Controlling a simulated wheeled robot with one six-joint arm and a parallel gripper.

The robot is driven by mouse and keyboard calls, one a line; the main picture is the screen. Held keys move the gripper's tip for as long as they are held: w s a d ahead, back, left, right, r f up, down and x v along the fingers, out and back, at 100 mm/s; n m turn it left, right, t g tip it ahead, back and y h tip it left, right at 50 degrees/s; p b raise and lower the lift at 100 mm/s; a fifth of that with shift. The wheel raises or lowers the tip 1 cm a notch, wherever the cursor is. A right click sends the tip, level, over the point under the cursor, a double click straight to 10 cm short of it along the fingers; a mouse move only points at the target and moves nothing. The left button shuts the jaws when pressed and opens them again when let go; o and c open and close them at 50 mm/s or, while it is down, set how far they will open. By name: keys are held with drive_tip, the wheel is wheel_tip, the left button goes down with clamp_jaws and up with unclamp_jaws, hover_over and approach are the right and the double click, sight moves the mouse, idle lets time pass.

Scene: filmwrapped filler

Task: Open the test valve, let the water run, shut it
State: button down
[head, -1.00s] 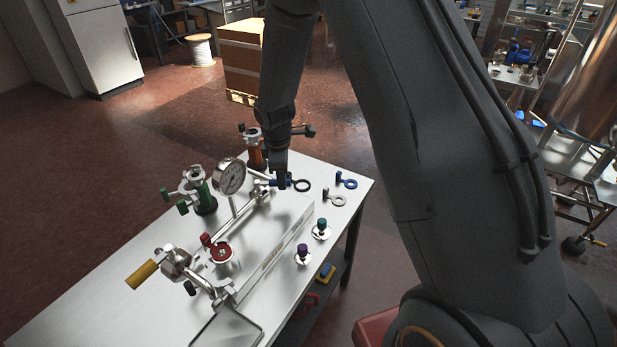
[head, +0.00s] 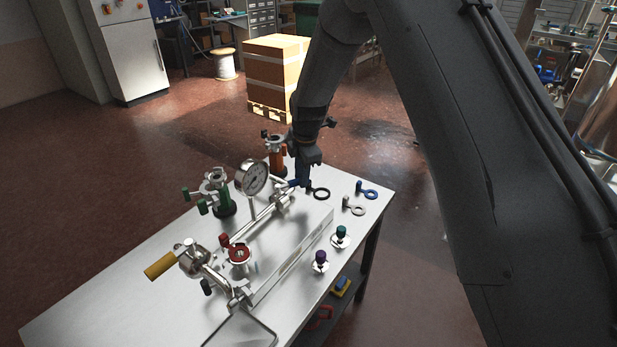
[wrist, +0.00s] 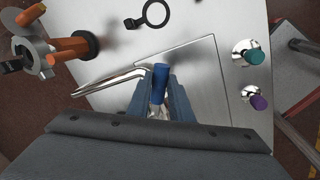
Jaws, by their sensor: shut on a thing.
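My gripper (head: 301,184) is at the far end of the metal pipe rig on the table. In the wrist view its two blue-grey fingers (wrist: 159,86) are shut on a blue cylindrical handle (wrist: 160,72). Bright metal shows below the handle, between the fingers. The valve body (head: 281,201) sits at the pipe's far end, just left of the gripper, which partly hides the handle in the head view. A round pressure gauge (head: 251,178) stands on the pipe to the left. I cannot make out running water.
Green (head: 221,190) and orange (head: 277,158) valve stands are close by. A red-capped fitting (head: 239,254) and a yellow-handled valve (head: 160,267) are nearer. Black (head: 321,194), white (head: 354,206) and blue (head: 368,192) ring tags lie right. Purple (head: 320,259) and teal (head: 340,235) knobs stand in front.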

drive_tip(key=c, duration=1.6)
unclamp_jaws()
drive_tip(key=shift+s+d+r+b, duration=0.1)
drive_tip(key=shift+s+r+b, duration=0.25)
drive_tip(key=shift+r, duration=0.95)
drive_tip(key=shift+s+d+r+b, duration=0.15)
drive_tip(key=shift+r+b, duration=0.25)
drive_tip(key=shift+r, duration=0.85)
drive_tip(key=shift+s+r+b, duration=0.25)
drive_tip(key=shift+r+b, duration=0.15)
drive_tip(key=shift+r, duration=0.9)
